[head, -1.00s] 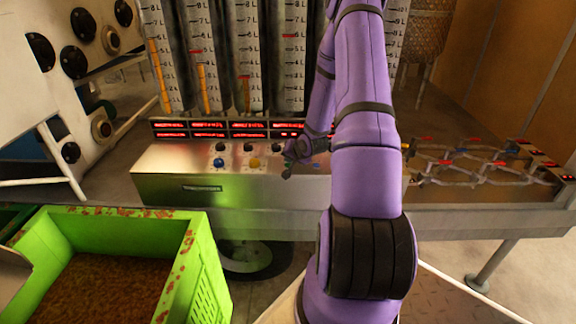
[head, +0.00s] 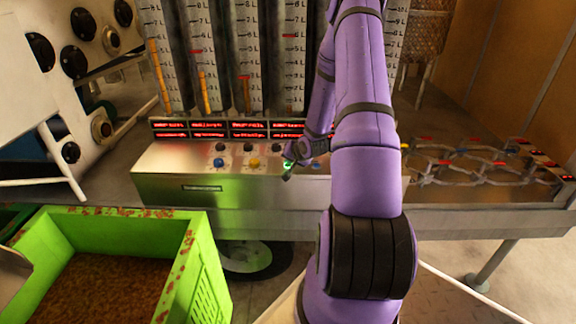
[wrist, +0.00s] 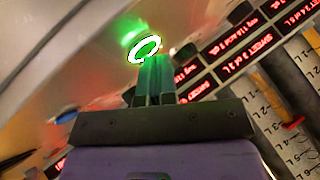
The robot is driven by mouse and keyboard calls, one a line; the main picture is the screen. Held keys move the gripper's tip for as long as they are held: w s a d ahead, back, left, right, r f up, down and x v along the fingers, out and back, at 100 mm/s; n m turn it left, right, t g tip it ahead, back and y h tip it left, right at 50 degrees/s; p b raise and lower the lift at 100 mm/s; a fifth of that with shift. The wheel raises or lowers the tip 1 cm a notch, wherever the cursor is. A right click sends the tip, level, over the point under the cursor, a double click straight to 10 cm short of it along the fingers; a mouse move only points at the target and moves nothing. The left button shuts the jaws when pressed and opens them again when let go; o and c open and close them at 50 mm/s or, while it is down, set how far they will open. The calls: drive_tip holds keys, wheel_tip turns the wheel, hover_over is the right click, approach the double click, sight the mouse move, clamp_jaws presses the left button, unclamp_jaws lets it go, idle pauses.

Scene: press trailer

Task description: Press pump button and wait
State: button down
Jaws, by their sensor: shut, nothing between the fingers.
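The console (head: 160,175) has a row of coloured buttons under black knobs. One button (wrist: 145,49) shows a bright green lit ring in the wrist view, with a green glow on the panel around it. My gripper (wrist: 154,82) is shut and empty, its fingertips at the lower edge of that ring. I cannot tell whether they are pressing it. In the head view my gripper (head: 288,174) is at the green-lit spot on the console, partly hiding the button. A blue button (head: 218,162) and a yellow button (head: 253,163) are to its left.
Tall graduated columns (head: 222,60) stand behind red digital displays (head: 190,130). A green crate (head: 205,262) with brown contents is at front left. Another blue button (head: 316,165) is right of my gripper. A rack of rings (head: 455,165) lies farther right.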

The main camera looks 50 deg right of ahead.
drive_tip(key=shift+r, duration=0.8)
drive_tip(key=shift+r, duration=2.5)
drive_tip(key=shift+r, duration=0.1)
wheel_tip(320, 180, up, 10)
